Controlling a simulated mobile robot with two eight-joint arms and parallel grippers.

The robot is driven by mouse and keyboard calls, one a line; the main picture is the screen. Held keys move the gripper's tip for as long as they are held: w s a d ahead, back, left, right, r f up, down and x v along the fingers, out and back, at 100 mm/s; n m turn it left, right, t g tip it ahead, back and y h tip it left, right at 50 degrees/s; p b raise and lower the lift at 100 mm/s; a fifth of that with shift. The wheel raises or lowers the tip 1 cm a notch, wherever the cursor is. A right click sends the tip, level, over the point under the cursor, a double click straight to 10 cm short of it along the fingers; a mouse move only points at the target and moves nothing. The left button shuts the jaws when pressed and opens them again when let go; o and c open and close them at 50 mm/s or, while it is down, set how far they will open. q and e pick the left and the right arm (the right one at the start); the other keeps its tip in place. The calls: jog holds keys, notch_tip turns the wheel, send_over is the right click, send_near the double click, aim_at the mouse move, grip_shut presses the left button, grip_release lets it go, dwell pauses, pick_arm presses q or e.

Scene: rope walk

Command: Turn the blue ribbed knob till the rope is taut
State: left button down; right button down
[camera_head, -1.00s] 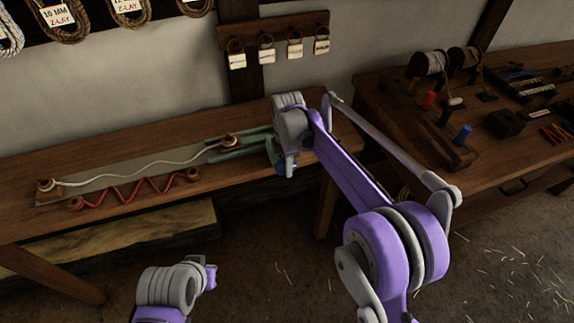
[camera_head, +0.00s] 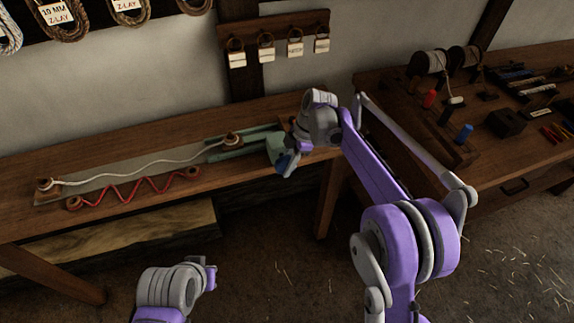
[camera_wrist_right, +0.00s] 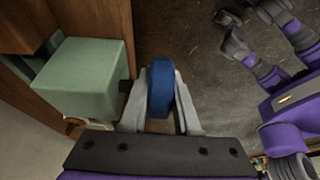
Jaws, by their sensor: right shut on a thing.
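The blue knob (camera_head: 285,165) is at the right end of the pale green mechanism (camera_head: 275,148) on the bench. In the right wrist view the knob (camera_wrist_right: 160,86) sits between both fingers of my right gripper (camera_wrist_right: 158,92), which is shut on it. The green housing (camera_wrist_right: 85,75) is just left of the fingers there. The white rope (camera_head: 140,167) runs in waves, slack, from a left wooden post (camera_head: 46,185) to a post (camera_head: 232,140) by the green mechanism. My left gripper (camera_head: 210,274) hangs low in front of the bench; its fingers are not clear.
A red zigzag cord (camera_head: 135,188) lies along the near side of the rope. A second bench (camera_head: 400,110) at the right carries spools, pegs and tools. Padlock-like tags (camera_head: 265,55) hang on the wall. Floor in front of the bench is open.

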jog(key=shift+g+y+b, duration=0.3)
jog(key=shift+g+y, duration=0.1)
jog(key=shift+y, duration=0.7)
jog(key=c, duration=0.6)
grip_release()
jog(key=shift+c, duration=0.2)
jog(key=v, duration=1)
jog(key=shift+d+r+p, duration=0.25)
jog(key=shift+d+p, duration=0.05)
jog(key=shift+p, duration=0.15)
jog(key=shift+w, duration=0.1)
